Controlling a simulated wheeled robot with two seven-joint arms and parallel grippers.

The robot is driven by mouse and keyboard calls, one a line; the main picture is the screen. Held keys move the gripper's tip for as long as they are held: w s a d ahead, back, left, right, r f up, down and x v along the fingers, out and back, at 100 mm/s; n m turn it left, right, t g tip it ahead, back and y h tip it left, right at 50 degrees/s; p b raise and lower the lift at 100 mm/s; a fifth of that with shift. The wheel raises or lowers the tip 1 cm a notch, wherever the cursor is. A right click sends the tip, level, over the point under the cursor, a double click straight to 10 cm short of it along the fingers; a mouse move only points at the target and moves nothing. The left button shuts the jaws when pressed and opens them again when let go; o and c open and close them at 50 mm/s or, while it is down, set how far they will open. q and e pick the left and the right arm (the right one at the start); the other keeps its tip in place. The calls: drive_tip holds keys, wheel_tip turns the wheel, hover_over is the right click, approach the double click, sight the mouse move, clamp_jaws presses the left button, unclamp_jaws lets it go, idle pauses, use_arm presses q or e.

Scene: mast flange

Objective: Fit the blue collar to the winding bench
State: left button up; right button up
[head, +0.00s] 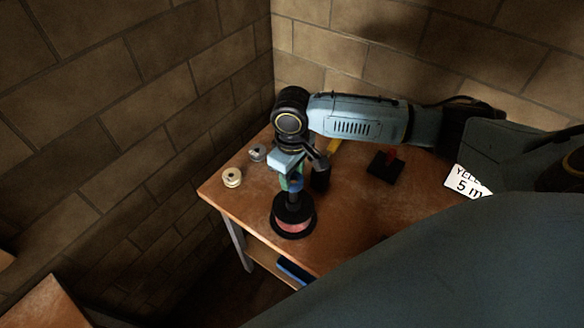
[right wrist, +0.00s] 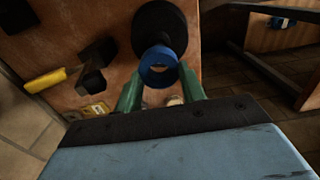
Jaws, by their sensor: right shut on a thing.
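The winding bench (head: 352,215) is a brown wooden table in the corner. A black flanged spool with a reddish core (head: 293,226) stands upright near its front edge, with a dark post at its top. My right gripper (head: 292,184) is above it, pointing down. In the right wrist view its green fingers are shut on the blue collar (right wrist: 159,68), a ring with an open hole. The black spool flange (right wrist: 150,22) lies just beyond the collar. I cannot tell whether the collar touches the post. My left gripper is not in view.
Two small pale spools (head: 232,177) (head: 257,152) stand at the bench's left. A black block with a red part (head: 386,165) and a yellow handle (right wrist: 45,80) lie farther back. Brick walls close the corner behind.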

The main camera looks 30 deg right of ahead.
sight(292, 188)
drive_tip(key=shift+f, duration=0.25)
idle(0.6)
drive_tip(key=shift+p, duration=0.65)
drive_tip(key=shift+p, duration=0.3)
drive_tip(key=shift+f+b, duration=1.25)
drive_tip(key=shift+f, duration=1.55)
idle(0.4)
drive_tip(key=o, duration=1.1)
drive_tip(key=shift+c, duration=0.2)
drive_tip(key=shift+r, duration=0.1)
wheel_tip(292, 188, up, 13)
